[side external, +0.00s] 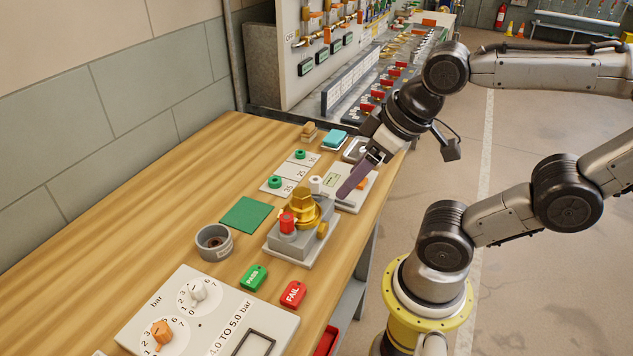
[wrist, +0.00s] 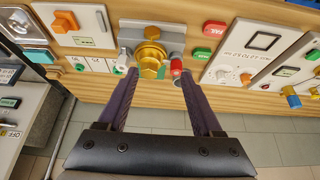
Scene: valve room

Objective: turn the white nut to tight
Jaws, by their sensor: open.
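The white nut (side external: 316,184) is at the far end of a grey block, beside a gold hex fitting (side external: 302,205). In the wrist view a small white piece that looks like this nut (wrist: 123,58) is left of the gold fitting (wrist: 151,55), close to the left fingertip. A red cap (side external: 287,222) stands at the block's near end. My gripper (wrist: 156,74) is open and empty, its purple fingers spread. In the side view my gripper (side external: 347,188) slants down just right of the nut, with no clear contact.
A panel with an orange handle (wrist: 65,21) lies beside the block. Green PASS (side external: 253,277) and red FAIL (side external: 293,294) tags, a grey cup (side external: 214,243), a green mat (side external: 245,215) and a dial panel (side external: 205,320) are nearby. The bench's left part is clear.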

